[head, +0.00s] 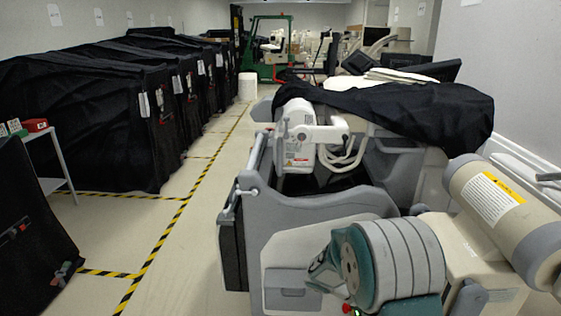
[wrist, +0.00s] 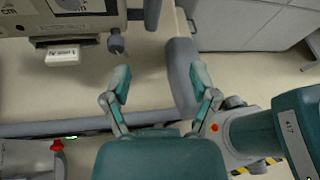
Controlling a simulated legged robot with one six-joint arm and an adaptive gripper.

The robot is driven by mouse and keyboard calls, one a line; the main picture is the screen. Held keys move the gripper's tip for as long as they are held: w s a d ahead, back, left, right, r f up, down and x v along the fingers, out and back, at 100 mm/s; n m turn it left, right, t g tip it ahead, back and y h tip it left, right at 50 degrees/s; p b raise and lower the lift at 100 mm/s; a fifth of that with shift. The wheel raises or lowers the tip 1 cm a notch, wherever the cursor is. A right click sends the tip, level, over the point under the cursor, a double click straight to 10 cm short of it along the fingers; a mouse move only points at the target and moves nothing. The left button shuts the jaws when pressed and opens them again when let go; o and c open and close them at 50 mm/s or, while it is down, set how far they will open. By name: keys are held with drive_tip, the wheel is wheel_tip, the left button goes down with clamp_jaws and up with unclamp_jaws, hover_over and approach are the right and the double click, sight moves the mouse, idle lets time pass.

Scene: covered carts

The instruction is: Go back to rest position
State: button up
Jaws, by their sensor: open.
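My gripper (wrist: 161,82) shows in the wrist view with its two teal fingers spread apart. No object is seen held between them. A grey rounded bar (wrist: 181,70) lies beyond and beside the right finger; I cannot tell whether they touch. A beige machine part with a small white block (wrist: 62,56) hangs at the upper left, apart from the left finger.
A grey and white medical machine (head: 300,215) stands close ahead, partly under a black cover (head: 420,105). Black-covered carts (head: 95,130) line the left. A floor lane with yellow-black tape (head: 185,200) is clear. A green forklift (head: 270,50) stands at the back.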

drive_tip(key=s+a+r+m+t+y, duration=0.4)
drive_tip(key=s+a+r+m+y, duration=0.2)
drive_tip(key=s+r+m, duration=0.2)
drive_tip(key=s+a+r+m+t+y, duration=0.5)
drive_tip(key=s+r+m+y, duration=0.2)
drive_tip(key=s, duration=0.4)
drive_tip(key=r+m, duration=0.1)
drive_tip(key=m, duration=0.1)
drive_tip(key=shift+s+a+r+m+y, duration=0.25)
drive_tip(key=shift+s+a+m+y, duration=0.05)
drive_tip(key=shift+s+a, duration=0.1)
